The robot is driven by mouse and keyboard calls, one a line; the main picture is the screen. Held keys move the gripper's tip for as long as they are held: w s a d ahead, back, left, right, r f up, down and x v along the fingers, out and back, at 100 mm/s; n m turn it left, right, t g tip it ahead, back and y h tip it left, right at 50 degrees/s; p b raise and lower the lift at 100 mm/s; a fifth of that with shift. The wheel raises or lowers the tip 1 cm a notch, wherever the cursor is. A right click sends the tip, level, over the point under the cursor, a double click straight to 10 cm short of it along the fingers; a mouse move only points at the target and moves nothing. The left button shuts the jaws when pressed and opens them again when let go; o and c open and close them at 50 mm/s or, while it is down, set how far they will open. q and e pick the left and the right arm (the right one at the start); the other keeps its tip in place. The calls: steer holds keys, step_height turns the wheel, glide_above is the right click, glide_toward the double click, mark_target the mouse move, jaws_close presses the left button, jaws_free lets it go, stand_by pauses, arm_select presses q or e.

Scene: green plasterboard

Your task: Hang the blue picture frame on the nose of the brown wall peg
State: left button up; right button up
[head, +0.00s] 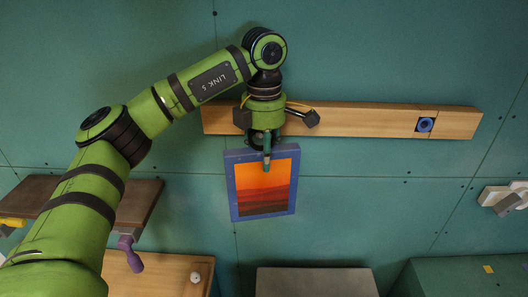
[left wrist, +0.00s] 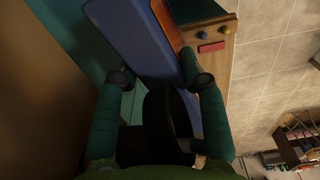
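The blue picture frame (head: 292,190), with an orange and red sunset picture, hangs from my left gripper (head: 266,152) in the head view, just below the wooden rail. It is slightly tilted. One finger lies over the front of its top edge. In the left wrist view the frame's blue edge (left wrist: 150,40) runs between the two teal fingers of the left gripper (left wrist: 160,78), which are closed on it. I cannot make out the brown wall peg; my wrist covers part of the rail. My right gripper is not in view.
The wooden rail (head: 365,121) crosses the green wall and carries a blue round fitting (head: 425,125) at right. A brown shelf (head: 140,198) is at lower left, with a purple-handled thing (head: 130,252) near it. A grey surface (head: 315,282) lies below. A white and grey object (head: 505,198) is at right.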

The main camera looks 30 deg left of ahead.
arm_select(q)
steer(key=o, duration=0.3)
step_height(320, 180, up, 12)
stand_by(0.6)
